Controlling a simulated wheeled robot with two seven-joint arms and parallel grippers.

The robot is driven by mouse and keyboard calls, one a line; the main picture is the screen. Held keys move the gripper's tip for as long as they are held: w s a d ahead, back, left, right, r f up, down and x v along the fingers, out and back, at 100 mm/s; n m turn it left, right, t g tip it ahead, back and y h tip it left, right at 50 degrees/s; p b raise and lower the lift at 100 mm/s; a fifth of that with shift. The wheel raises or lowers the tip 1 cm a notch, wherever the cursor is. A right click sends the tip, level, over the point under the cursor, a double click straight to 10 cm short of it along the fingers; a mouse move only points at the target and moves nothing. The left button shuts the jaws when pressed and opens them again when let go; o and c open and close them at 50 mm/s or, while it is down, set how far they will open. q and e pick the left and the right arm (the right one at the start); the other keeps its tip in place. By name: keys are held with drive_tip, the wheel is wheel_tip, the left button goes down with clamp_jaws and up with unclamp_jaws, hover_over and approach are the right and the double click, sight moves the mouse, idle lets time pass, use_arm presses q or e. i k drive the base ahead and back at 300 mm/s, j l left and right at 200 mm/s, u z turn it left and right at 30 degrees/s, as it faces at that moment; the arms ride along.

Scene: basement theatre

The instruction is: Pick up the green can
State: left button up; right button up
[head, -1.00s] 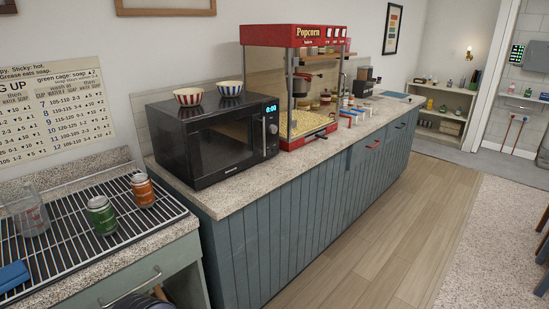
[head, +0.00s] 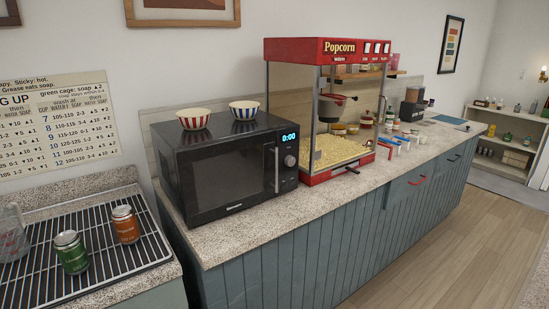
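The green can (head: 71,252) stands upright on the black wire rack (head: 100,262) at the lower left of the head view. An orange can (head: 125,224) stands upright just behind it to the right, with a small gap between them. Neither of my grippers shows in the head view, and nothing holds the green can.
A clear jug (head: 12,234) stands on the rack at the left edge. A black microwave (head: 222,170) with two striped bowls on top stands on the speckled counter (head: 235,234). A red popcorn machine (head: 330,110) is beyond it. The wooden floor (head: 450,220) at right is clear.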

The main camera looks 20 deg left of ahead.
sight(70, 246)
drive_tip(key=i+u, duration=0.15)
drive_tip(key=u, duration=0.3)
drive_tip(key=i+l+u, duration=0.1)
drive_tip(key=u, duration=0.3)
drive_tip(key=i+l+u, duration=0.1)
drive_tip(key=u, duration=0.35)
drive_tip(key=i+l+u, duration=0.1)
drive_tip(key=u, duration=0.35)
drive_tip(key=l+u, duration=0.25)
drive_tip(key=u, duration=0.2)
drive_tip(key=i+l+u, duration=0.1)
drive_tip(key=i+u, duration=0.15)
drive_tip(key=u, duration=0.25)
drive_tip(key=i+l+u, duration=0.15)
drive_tip(key=u, duration=0.35)
drive_tip(key=i+l+u, duration=0.25)
drive_tip(key=u, duration=0.25)
drive_tip(key=i+l+u, duration=0.1)
drive_tip(key=l+u, duration=0.35)
drive_tip(key=j, duration=0.1)
